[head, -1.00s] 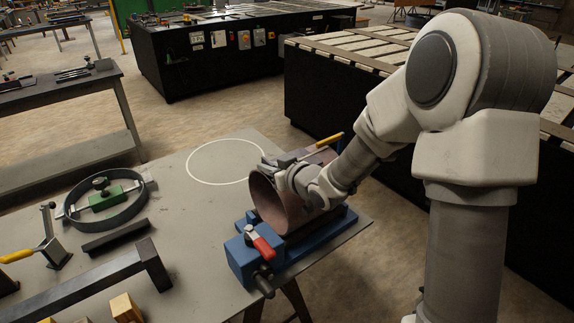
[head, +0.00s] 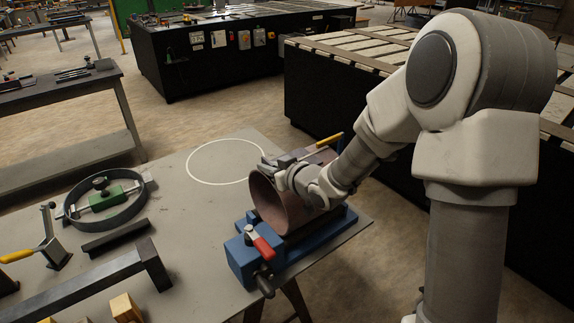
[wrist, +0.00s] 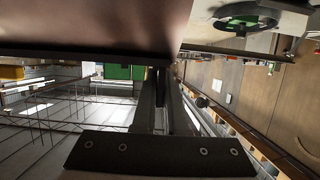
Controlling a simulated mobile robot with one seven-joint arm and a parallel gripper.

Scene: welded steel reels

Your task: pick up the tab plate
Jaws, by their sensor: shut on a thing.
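My gripper (head: 281,168) is at the upper part of the brown steel cylinder (head: 268,200), which lies on its side in a blue cradle (head: 240,258). In the wrist view my gripper's two dark fingers (wrist: 163,78) are closed together on a thin dark piece, taken to be the tab plate. Little of the plate shows, and its outline cannot be told from the fingers. The cylinder's brown surface (wrist: 100,22) fills the top of the wrist view, close to the fingertips. Whether the plate touches the cylinder cannot be told.
A yellow-handled tool (head: 329,140) lies by the cylinder's top. A red-handled clamp (head: 262,245) sits on the cradle's front. A ring with a green block (head: 108,198), dark bars and wooden blocks (head: 125,308) occupy the table's left. The white circle (head: 225,181) is empty.

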